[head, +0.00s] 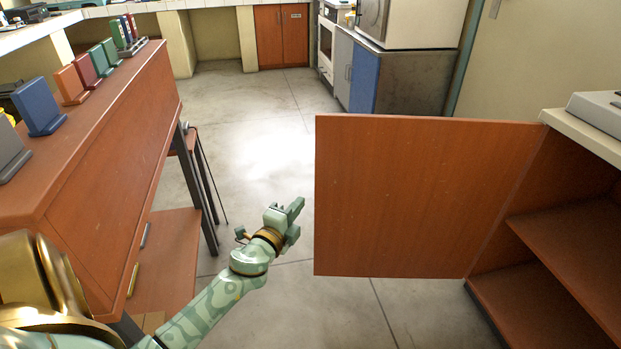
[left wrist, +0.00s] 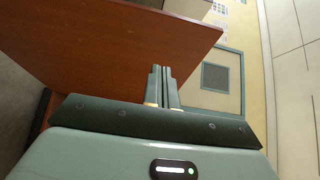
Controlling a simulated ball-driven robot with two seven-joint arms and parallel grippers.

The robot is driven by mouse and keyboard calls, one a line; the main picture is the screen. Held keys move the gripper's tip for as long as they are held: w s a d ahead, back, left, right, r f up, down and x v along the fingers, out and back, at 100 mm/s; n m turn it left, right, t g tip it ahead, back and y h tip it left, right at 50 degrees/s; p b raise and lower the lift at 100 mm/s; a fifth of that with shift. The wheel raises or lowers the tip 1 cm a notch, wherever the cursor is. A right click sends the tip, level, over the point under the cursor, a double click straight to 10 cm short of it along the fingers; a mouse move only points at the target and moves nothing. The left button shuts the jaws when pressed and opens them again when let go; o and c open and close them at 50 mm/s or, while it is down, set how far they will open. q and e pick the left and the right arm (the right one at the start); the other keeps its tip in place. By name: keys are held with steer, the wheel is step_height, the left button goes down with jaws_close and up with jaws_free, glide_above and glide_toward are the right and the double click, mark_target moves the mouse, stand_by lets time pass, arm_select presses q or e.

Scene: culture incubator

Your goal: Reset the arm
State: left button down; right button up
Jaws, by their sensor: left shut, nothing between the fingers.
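My left arm reaches in from the lower left in the head view. Its green gripper (head: 296,207) is in the air over the floor, left of an open wooden cabinet door (head: 415,195). The gripper is shut and empty. In the left wrist view the two fingers (left wrist: 164,72) lie together, with the wooden door panel (left wrist: 100,50) behind and to the left of them. From these frames I cannot tell how far the fingertips are from the door. My right gripper is not in view.
The open door belongs to a cabinet with wooden shelves (head: 560,255) on the right. A wooden desk (head: 85,150) with several coloured binders stands on the left. The grey floor (head: 260,150) between them is clear. A blue-sided metal cabinet (head: 400,80) stands at the back.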

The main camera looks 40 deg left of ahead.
arm_select(q)
steer(key=shift+s, duration=0.3)
steer(key=shift+a, duration=0.1)
